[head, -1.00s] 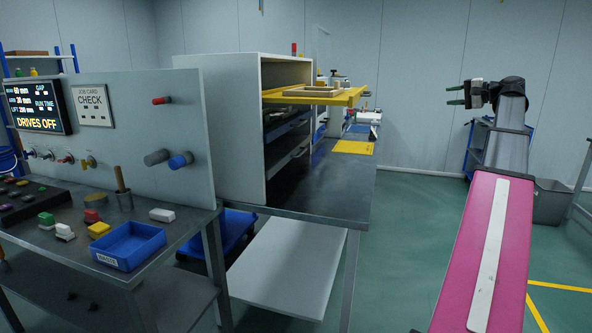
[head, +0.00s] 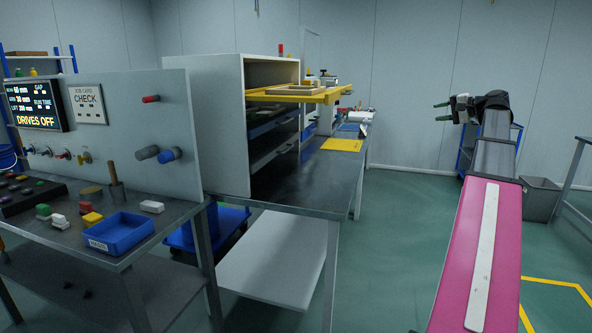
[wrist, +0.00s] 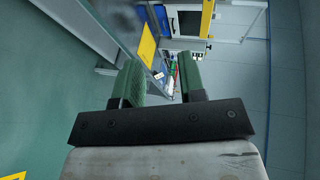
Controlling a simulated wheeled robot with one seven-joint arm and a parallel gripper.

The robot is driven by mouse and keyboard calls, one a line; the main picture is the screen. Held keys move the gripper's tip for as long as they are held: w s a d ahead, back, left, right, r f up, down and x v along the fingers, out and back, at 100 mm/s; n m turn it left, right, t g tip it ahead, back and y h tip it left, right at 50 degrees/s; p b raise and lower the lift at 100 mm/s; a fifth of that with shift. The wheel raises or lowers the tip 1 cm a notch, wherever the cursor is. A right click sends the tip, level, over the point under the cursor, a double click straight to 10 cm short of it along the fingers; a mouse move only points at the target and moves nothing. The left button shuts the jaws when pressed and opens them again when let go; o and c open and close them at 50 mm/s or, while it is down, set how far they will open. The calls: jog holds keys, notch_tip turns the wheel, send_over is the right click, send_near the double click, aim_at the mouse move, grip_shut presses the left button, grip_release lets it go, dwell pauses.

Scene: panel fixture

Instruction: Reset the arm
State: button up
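My arm, with a pink link, rises at the right of the head view. My gripper (head: 442,111) is at its upper end, held in the air to the right of the workbench and pointing left. Its two green fingers stand apart with nothing between them. In the wrist view my gripper (wrist: 160,82) also shows its green fingers apart, with a gap between them. The bench and its far items show beyond the fingers there. The gripper touches nothing that I can see.
A panel (head: 115,140) with knobs and a "DRIVES OFF" display stands at left. A blue bin (head: 120,232) sits before it. A yellow shelf (head: 300,96) juts from a grey cabinet (head: 222,130). A grey bin (head: 540,198) stands at right. Open floor lies between bench and arm.

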jog(key=s+a+f+g+h, duration=0.1)
jog(key=a+f+g, duration=0.1)
jog(key=a+f, duration=0.65)
jog(key=a+f+n+g+h, duration=0.15)
jog(key=a+f, duration=0.25)
jog(key=f, duration=0.9)
jog(key=s+a+f+g+h, duration=0.1)
jog(key=a+f+h, duration=0.1)
jog(key=a+f, duration=0.65)
jog(key=s+a+f+n+g+h, duration=0.1)
jog(key=s+a+f+n+h, duration=0.1)
jog(key=s+f, duration=0.5)
jog(key=s+a+f+n+g+h, duration=0.2)
jog(key=s+a+f, duration=0.3)
jog(key=f, duration=0.7)
jog(key=s+a+f+n+g+h, duration=0.2)
jog(key=s+a+f, duration=0.2)
jog(key=s+f, duration=0.4)
jog(key=shift+s+a+f+h, duration=0.25)
jog(key=shift+s+f+h, duration=0.1)
jog(key=shift+f, duration=0.35)
